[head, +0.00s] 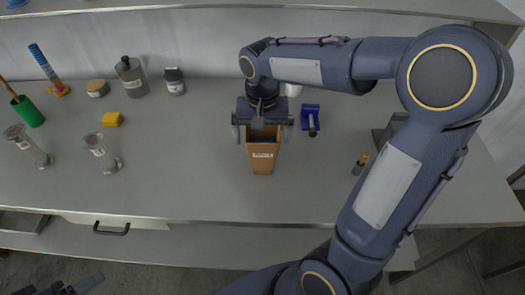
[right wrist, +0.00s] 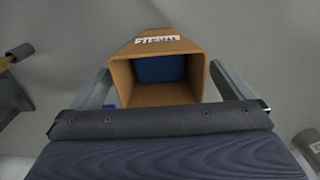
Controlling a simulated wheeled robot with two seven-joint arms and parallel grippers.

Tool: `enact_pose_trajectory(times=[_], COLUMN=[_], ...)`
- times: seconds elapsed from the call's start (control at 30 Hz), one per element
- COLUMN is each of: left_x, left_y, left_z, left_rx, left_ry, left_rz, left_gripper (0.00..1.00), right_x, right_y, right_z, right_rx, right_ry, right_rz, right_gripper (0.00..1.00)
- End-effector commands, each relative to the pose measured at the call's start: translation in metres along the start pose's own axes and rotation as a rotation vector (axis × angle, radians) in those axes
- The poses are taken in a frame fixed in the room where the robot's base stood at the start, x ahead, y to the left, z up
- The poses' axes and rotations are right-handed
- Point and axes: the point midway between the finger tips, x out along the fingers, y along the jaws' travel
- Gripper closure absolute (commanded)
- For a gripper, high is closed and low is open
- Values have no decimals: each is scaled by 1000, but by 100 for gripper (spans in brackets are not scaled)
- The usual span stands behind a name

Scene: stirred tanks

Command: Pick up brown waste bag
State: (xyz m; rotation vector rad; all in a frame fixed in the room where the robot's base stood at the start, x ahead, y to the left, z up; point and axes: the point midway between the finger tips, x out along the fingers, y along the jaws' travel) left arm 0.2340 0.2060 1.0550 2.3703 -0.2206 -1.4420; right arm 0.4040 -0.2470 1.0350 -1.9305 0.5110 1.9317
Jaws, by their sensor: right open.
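The brown waste bag (head: 263,162) stands upright on the bench, its white label facing the front edge. Its mouth is open, with something blue inside. My right gripper (head: 263,132) is over the bag's top, open, with one finger on each side of it. In the right wrist view the bag (right wrist: 188,48) lies between the fingers of the right gripper (right wrist: 160,72), with a gap visible at each side. Part of my left gripper (head: 75,286) shows at the bottom left corner, away from the bench top; its opening is unclear.
A blue holder (head: 310,118) stands close right of the bag. The bench in front of the bag is clear.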

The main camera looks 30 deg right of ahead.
Motion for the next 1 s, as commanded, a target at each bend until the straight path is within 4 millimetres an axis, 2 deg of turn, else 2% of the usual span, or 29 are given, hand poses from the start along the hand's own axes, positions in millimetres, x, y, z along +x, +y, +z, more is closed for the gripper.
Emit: enact_pose_trajectory(times=[0.17,0.6,1.0], left_x=[0,0,0], left_y=[0,0,0], left_z=[0,0,0], left_rx=[0,0,0], left_ry=[0,0,0], left_rz=[0,0,0], left_gripper=[34,34,34], right_x=[0,0,-7], right_y=[0,0,0], right_z=[0,0,0], right_rx=[0,0,0], right_ry=[0,0,2], right_rz=[0,-1,-2], right_gripper=[0,57,57])
